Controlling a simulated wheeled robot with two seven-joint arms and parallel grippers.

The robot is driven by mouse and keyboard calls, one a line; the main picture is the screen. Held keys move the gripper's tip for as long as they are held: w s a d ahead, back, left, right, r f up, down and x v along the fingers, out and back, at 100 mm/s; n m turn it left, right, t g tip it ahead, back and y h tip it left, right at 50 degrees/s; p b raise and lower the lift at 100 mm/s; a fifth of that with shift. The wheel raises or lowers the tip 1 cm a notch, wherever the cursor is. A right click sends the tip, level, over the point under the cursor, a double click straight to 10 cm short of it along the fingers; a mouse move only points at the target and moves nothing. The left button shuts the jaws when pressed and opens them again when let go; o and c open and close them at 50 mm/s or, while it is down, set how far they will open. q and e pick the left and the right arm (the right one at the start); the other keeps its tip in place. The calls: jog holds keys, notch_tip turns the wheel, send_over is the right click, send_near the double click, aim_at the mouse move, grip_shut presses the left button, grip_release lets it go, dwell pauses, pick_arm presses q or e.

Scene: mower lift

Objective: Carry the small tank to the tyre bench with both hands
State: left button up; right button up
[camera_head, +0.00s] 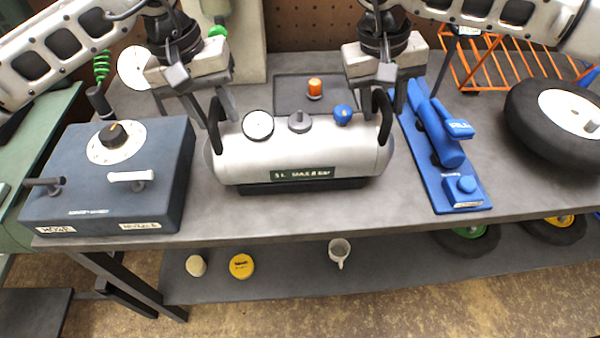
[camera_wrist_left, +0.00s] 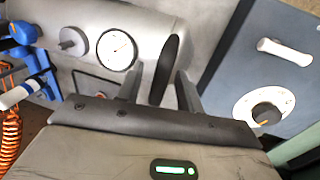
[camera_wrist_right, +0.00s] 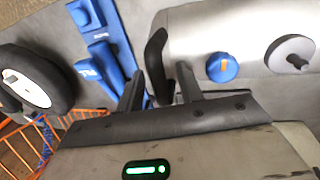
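The small tank (camera_head: 300,160) is a silver cylinder marked as a 5 L or similar tank, lying level on a dark base on the grey bench (camera_head: 300,208). It has a gauge, a grey knob and a blue knob on top, and a black upright handle at each end. My left gripper (camera_head: 217,106) is at the left handle (camera_wrist_left: 167,62); its fingers stand apart on either side of it, with gaps visible. My right gripper (camera_head: 384,100) is at the right handle (camera_wrist_right: 156,60), its fingers also apart around it. Whether any finger touches is unclear.
A dark blue box (camera_head: 110,190) with a dial stands left of the tank. A blue pump-like tool (camera_head: 450,150) lies close on its right. A tyre (camera_head: 545,120) and an orange wire rack (camera_head: 480,68) are further right. A lower shelf (camera_head: 290,275) holds a mug and small items.

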jog(key=shift+r, duration=0.15)
pick_arm(q)
notch_tip(320, 180, up, 12)
jog(key=a, duration=0.2)
jog(key=shift+f, duration=0.25)
pick_arm(e)
notch_tip(320, 180, up, 12)
jog(key=a, duration=0.2)
jog(key=shift+a+f, duration=0.2)
jog(key=shift+f, duration=0.05)
pick_arm(q)
jog(key=shift+a, duration=0.1)
